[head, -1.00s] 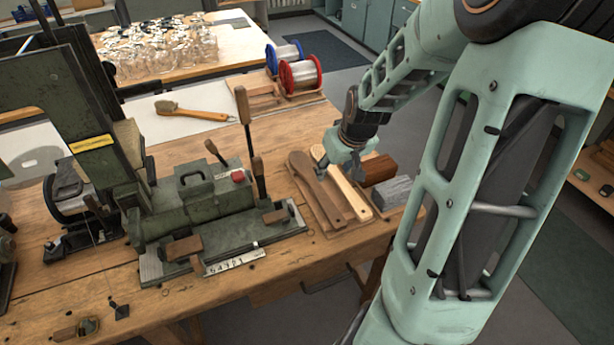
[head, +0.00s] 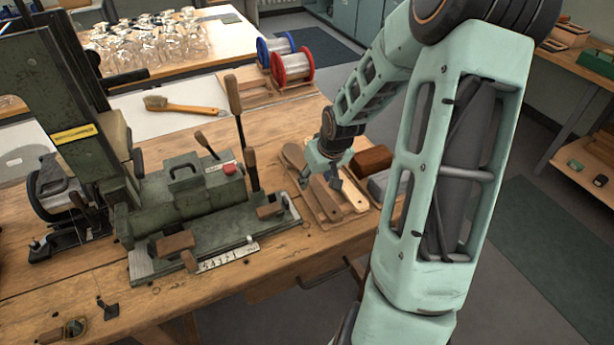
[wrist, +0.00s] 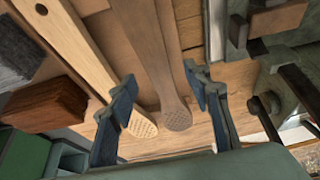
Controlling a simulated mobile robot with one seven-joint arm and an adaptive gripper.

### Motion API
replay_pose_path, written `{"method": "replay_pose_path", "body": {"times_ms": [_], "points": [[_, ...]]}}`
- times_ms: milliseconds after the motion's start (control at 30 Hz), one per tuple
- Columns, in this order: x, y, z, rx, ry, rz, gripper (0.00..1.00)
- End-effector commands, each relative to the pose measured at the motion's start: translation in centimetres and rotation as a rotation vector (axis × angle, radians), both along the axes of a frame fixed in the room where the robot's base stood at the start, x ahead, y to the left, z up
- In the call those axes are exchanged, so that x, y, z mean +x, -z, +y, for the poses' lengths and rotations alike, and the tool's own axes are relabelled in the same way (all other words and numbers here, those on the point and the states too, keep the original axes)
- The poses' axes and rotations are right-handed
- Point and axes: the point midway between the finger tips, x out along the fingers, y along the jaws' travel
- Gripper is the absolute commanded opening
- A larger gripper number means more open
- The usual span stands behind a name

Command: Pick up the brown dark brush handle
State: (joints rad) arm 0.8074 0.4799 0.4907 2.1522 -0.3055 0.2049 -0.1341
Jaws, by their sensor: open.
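The dark brown brush handle (head: 325,203) lies on a board on the bench beside a pale wooden handle (head: 353,197). My gripper (head: 320,183) is over it and hides its middle in the head view. In the wrist view the dark handle (wrist: 148,45) runs down between my two blue fingers, with its textured rounded end toward me. The pale handle (wrist: 78,45) lies to its left, its end close to the left finger. My gripper (wrist: 160,88) is open, with its fingers on either side of the dark handle. I cannot tell their height above the board.
A reddish-brown block (head: 371,160) and a grey block (head: 384,186) sit right of the handles. The green machine (head: 185,200) with upright levers (head: 238,125) stands close on the left. Wire spools (head: 292,66) and a brush (head: 182,105) lie farther back.

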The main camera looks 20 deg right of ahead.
Motion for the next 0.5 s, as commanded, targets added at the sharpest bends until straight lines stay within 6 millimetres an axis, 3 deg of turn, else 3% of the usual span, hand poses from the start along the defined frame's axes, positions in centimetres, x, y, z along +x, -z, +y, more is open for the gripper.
{"method": "replay_pose_path", "body": {"times_ms": [100,367,500], "points": [[0.46,1.22,0.03,0.001,0.000,0.001,0.45],[0.56,1.34,-0.04,-0.001,0.001,-0.001,0.45],[0.55,1.33,-0.03,-0.001,0.000,0.000,0.32]]}}
